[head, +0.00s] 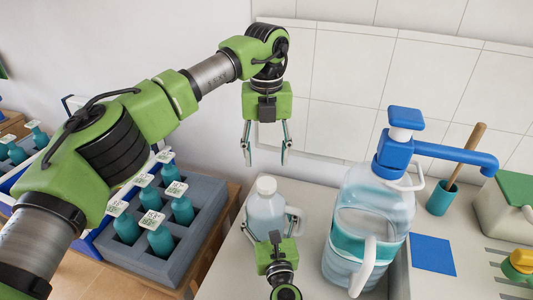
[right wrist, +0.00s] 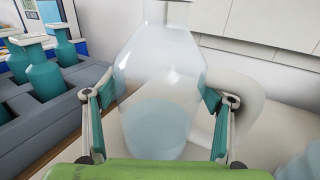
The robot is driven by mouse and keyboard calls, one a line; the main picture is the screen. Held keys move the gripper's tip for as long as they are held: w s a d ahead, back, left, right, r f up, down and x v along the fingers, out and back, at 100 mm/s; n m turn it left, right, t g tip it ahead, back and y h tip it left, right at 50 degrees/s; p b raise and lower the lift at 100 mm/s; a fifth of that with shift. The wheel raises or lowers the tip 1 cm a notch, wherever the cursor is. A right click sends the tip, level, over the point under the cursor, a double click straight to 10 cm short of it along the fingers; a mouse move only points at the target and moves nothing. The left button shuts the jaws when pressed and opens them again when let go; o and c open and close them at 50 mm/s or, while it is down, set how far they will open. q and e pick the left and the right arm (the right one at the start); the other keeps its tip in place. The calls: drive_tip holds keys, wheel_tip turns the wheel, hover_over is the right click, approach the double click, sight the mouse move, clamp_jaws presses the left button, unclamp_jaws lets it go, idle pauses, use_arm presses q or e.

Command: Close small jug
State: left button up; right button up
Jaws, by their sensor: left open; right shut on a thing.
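The small jug (head: 266,212) is translucent with pale liquid low inside, and stands upright on the counter. A white cap or neck (head: 266,185) shows at its top; I cannot tell if it is a separate lid. My right gripper (head: 270,222) is shut on the small jug, with a finger on each side of its body. The jug (right wrist: 160,100) also fills the middle of the right wrist view, its top cut off. My left gripper (head: 266,152) is open and empty, pointing down above the jug's top, apart from it.
A large water jug (head: 372,215) with a blue pump (head: 396,150) stands close on the right. Behind it is a teal cup (head: 441,200) with a wooden handle. A grey crate of teal bottles (head: 206,200) is on the left. A blue square (head: 432,254) lies on the counter (head: 470,270).

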sight(266, 182)
idle(0.4)
use_arm(q)
drive_tip(key=shift+f, duration=4.05)
drive_tip(key=c, duration=1.2)
drive_tip(key=m, duration=1.1)
drive_tip(key=o, duration=1.3)
drive_tip(key=shift+c, duration=0.2)
